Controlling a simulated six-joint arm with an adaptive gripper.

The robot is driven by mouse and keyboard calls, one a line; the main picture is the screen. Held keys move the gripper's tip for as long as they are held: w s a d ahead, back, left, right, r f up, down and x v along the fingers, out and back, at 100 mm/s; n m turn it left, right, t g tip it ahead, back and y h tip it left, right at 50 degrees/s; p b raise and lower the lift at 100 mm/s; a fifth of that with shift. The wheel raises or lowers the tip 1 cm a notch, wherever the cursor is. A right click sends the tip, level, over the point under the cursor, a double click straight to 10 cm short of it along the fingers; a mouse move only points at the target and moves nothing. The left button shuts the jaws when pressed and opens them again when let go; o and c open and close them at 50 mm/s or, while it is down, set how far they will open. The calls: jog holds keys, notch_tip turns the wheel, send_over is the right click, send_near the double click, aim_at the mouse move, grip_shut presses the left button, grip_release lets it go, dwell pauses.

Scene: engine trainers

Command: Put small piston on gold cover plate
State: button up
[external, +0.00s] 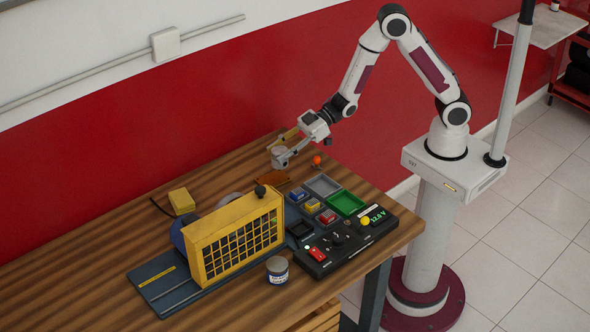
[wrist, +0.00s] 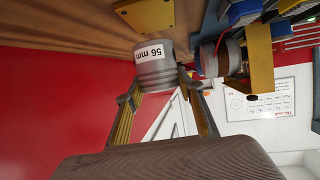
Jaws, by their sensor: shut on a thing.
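The small piston is a grey metal cylinder (wrist: 153,70) with a white "56 mm" label. My gripper (wrist: 163,100) is shut on it, with a finger on each side. In the external view my gripper (external: 290,148) and the grey piston (external: 278,157) are over the back of the wooden table, apparently above its surface. A flat gold-brown plate (external: 273,179), apparently the gold cover plate, lies on the table just below them. It also appears as a gold plate (wrist: 147,13) at the wrist view's top edge, apart from the piston.
A yellow grilled engine trainer (external: 235,238) stands front left of the plate. A black control panel (external: 345,240) and coloured trays (external: 347,203) lie to the right. A small orange ball (external: 316,160) is near my gripper.

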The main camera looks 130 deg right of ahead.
jog(key=shift+f, duration=2.05)
jog(key=shift+f, duration=0.15)
jog(key=o, duration=1.3)
jog(key=shift+s+r, duration=0.35)
jog(key=shift+s, duration=0.1)
jog(key=shift+v, duration=5.55)
